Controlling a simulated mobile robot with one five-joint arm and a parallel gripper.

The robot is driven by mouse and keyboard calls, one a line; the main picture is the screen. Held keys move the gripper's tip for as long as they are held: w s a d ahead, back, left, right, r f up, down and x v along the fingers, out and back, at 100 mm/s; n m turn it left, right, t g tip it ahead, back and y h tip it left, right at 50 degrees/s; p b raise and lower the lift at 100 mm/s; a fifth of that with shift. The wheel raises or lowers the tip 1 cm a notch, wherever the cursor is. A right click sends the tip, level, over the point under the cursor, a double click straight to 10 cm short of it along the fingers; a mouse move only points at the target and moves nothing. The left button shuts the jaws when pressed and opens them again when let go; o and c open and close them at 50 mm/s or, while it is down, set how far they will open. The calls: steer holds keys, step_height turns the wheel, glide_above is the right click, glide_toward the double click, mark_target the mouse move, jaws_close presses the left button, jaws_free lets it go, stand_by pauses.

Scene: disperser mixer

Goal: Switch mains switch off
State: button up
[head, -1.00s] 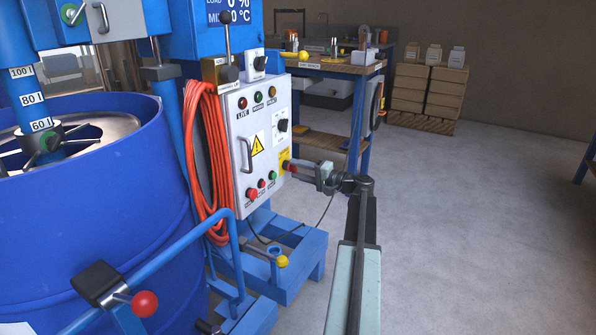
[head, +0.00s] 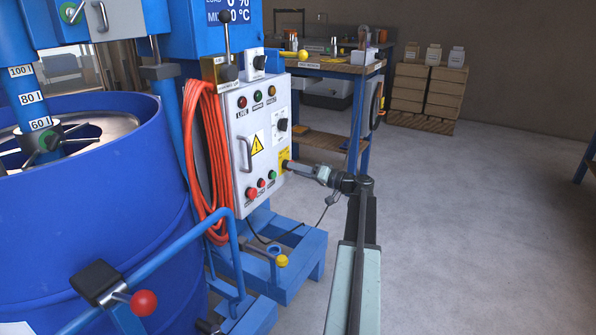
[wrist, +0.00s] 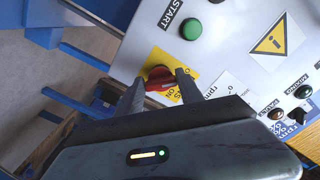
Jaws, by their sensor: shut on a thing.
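The mains switch is a red rotary knob (wrist: 158,78) on a yellow plate, at the lower right edge of the light grey control panel (head: 243,150). The plate (head: 284,160) shows in the head view, where the knob is mostly hidden behind my fingers. My gripper (wrist: 161,82) is shut on the red knob, one finger on each side of it in the wrist view. In the head view my gripper (head: 292,167) reaches the panel from the right. Part of the plate's lettering, ending in "ON", is readable; the knob's exact position is hard to tell.
A green start button (wrist: 191,29) and a yellow warning sign (wrist: 277,40) are near the knob. An orange cable coil (head: 207,150) hangs left of the panel. A large blue drum (head: 100,230) stands at the left. A workbench (head: 335,68) is behind. Open floor lies right.

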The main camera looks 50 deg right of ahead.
stand_by(0.4)
steer(key=o, duration=1.4)
steer(key=shift+s, duration=0.1)
steer(key=v, duration=0.7)
steer(key=shift+s+d, duration=0.1)
steer(key=shift+s, duration=0.25)
